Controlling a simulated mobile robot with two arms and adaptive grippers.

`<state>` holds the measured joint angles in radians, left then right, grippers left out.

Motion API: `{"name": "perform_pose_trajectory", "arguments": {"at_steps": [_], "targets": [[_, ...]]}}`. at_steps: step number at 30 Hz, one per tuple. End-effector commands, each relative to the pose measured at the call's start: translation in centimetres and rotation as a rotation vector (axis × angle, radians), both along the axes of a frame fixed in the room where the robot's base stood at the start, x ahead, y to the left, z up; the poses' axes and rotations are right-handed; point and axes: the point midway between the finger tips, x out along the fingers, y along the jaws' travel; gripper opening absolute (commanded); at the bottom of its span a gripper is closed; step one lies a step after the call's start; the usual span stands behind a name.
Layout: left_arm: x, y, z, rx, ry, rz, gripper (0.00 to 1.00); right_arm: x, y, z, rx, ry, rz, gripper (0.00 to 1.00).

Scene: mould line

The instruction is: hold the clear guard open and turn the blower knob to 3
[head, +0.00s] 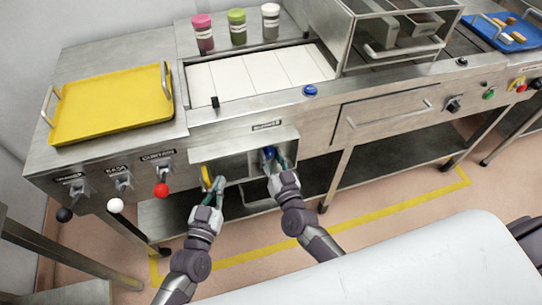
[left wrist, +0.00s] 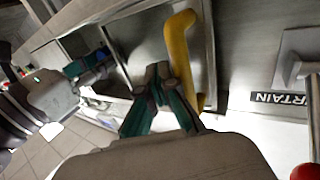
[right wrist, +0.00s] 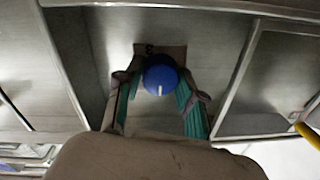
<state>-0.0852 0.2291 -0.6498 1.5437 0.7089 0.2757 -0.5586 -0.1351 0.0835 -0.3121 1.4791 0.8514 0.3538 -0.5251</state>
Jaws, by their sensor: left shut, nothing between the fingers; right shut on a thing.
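The blue knob (right wrist: 161,77) sits in the recess under the blower label, between my right gripper's fingers. My right gripper (right wrist: 160,92) is shut on it, and it also shows in the head view (head: 280,163). The knob's white mark points down in the right wrist view; a 3 shows on the plate on the opposite side. The clear guard's yellow handle (left wrist: 179,60) stands left of the recess, also in the head view (head: 206,176). The guard's panel is hard to make out, but the knob is uncovered. My left gripper (left wrist: 160,78) is shut and empty, its fingers close beside the handle; contact is unclear.
Red (head: 161,189), white (head: 116,205) and black (head: 64,214) ball levers hang left of the recess. A yellow tray (head: 112,104) lies on the counter above. A drawer (head: 385,112) is to the right.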

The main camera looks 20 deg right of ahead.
Motion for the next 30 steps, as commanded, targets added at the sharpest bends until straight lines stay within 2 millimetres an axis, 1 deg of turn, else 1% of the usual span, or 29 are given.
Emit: {"name": "perform_pose_trajectory", "arguments": {"at_steps": [8, 30], "targets": [[0.14, 0.22, 0.02, 0.001, -0.002, 0.004, 0.0, 0.03, -0.11, -0.03, 0.191, 0.001, -0.002, 0.04], [0.14, 0.21, 0.02, 0.001, -0.002, 0.004, 0.0, 0.03, -0.08, -0.08, 0.893, 0.004, -0.002, 0.04]]}}
